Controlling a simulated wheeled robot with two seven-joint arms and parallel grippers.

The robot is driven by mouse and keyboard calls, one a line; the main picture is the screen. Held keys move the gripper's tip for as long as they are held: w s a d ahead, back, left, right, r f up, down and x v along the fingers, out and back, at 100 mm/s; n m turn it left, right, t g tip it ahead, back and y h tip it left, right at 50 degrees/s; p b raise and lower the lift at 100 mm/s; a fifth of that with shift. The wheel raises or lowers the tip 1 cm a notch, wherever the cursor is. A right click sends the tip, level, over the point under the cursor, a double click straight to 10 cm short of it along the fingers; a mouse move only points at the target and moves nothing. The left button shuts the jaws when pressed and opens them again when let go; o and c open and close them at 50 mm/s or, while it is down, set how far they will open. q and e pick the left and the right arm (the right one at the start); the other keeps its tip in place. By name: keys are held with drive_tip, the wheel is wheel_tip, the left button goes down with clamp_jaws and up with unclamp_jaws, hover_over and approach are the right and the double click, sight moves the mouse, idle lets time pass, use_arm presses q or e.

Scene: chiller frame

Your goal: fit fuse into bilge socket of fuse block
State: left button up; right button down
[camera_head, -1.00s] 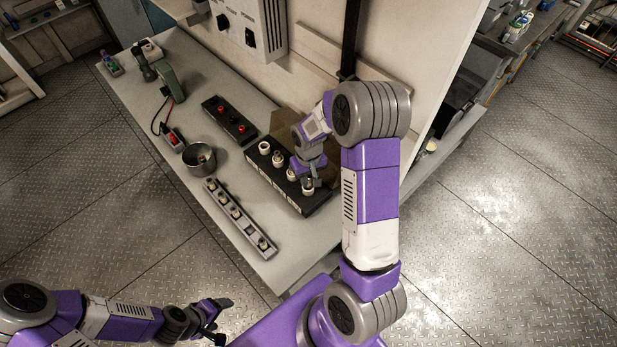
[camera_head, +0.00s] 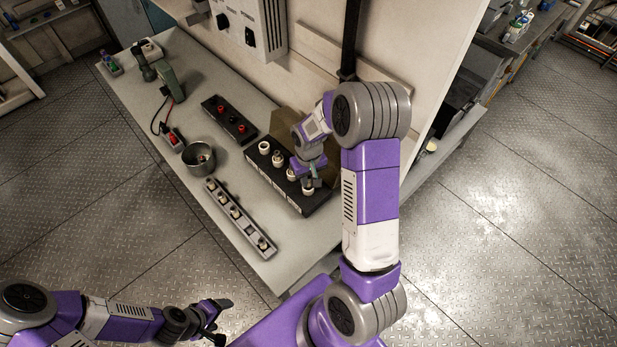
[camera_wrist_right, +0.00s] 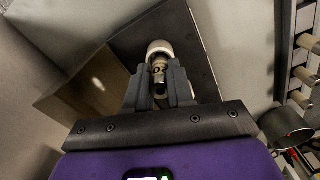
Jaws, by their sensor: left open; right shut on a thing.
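The black fuse block (camera_head: 271,181) lies on the bench, with a row of round white sockets along its top. My right gripper (camera_head: 310,182) is over the block's near right end. In the right wrist view, my right gripper (camera_wrist_right: 160,88) is shut on a small metallic fuse (camera_wrist_right: 159,69) with dark markings. A white ring (camera_wrist_right: 160,47) shows just beyond it. I cannot tell how deep the fuse sits, or read the socket labels. My left gripper (camera_head: 220,319) is open and empty, low at the left, away from the bench.
A grey rack (camera_head: 248,230) with several fuses lies along the bench's front edge. A metal pot (camera_head: 199,160) stands behind it. A black block with red parts (camera_head: 229,121) and a green tool (camera_head: 170,82) are farther back. The wall and a brownish panel (camera_wrist_right: 75,100) are close to my right gripper.

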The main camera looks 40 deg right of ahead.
drive_tip(key=shift+f+b, duration=0.9)
drive_tip(key=shift+f, duration=0.25)
drive_tip(key=c, duration=0.9)
unclamp_jaws()
drive_tip(key=shift+r, duration=0.1)
wheel_tip(320, 180, up, 8)
drive_tip(key=shift+f+p, duration=0.25)
drive_tip(key=shift+p, duration=0.05)
